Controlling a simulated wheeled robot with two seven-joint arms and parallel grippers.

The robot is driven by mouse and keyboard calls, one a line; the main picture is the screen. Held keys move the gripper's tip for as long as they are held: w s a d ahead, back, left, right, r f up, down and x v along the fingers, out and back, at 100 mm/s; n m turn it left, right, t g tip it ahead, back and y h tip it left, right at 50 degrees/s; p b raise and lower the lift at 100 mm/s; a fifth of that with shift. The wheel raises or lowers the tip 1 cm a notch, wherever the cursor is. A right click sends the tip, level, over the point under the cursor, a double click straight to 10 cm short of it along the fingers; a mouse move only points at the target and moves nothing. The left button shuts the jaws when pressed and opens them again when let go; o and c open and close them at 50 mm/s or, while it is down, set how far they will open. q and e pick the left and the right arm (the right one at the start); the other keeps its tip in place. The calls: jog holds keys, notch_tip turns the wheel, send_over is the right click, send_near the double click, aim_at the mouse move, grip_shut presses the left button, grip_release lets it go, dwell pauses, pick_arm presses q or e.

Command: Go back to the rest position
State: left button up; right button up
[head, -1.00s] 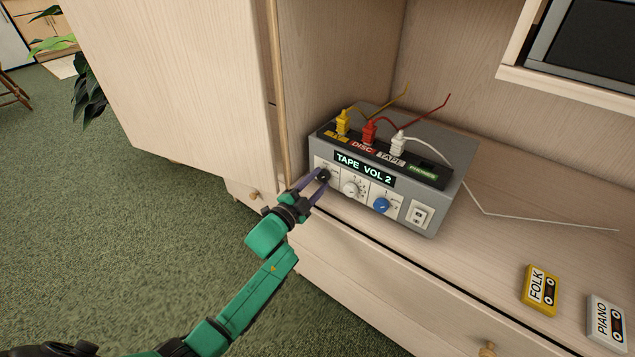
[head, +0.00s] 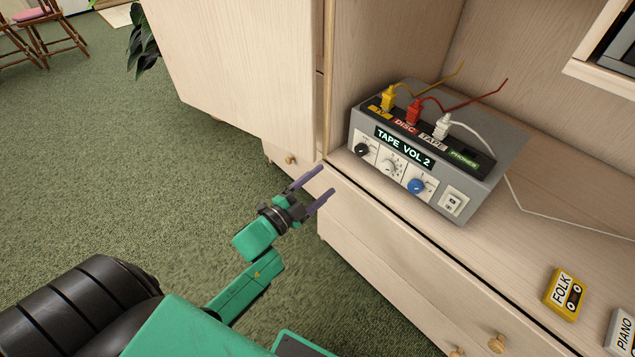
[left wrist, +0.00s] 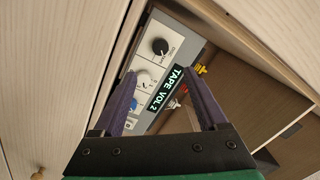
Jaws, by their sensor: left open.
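My left gripper (head: 326,184) is open and empty, held in front of the wooden cabinet, short of the grey amplifier (head: 490,178). Its purple fingers are apart and touch nothing. The amplifier's lit display (head: 403,147) reads "TAPE VOL 2". Its front has a black knob (head: 362,150), a white knob (head: 390,167), a blue knob (head: 416,186) and a white switch (head: 452,203). In the left wrist view the amplifier's black knob (left wrist: 160,46) and display (left wrist: 165,88) show beyond the spread fingers. My right gripper is in neither view.
Yellow (head: 388,99), red (head: 413,112) and white (head: 441,127) plugs stand in the amplifier's top. A yellow FOLK cassette (head: 565,294) and a white PIANO cassette (head: 621,331) lie on the shelf at right. Green carpet (head: 200,180) is clear to the left.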

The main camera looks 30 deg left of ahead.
pick_arm(q)
jog(key=shift+s+a, duration=0.2)
jog(key=shift+s, duration=0.35)
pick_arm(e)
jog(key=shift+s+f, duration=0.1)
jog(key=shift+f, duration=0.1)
pick_arm(q)
jog(key=shift+f, duration=0.1)
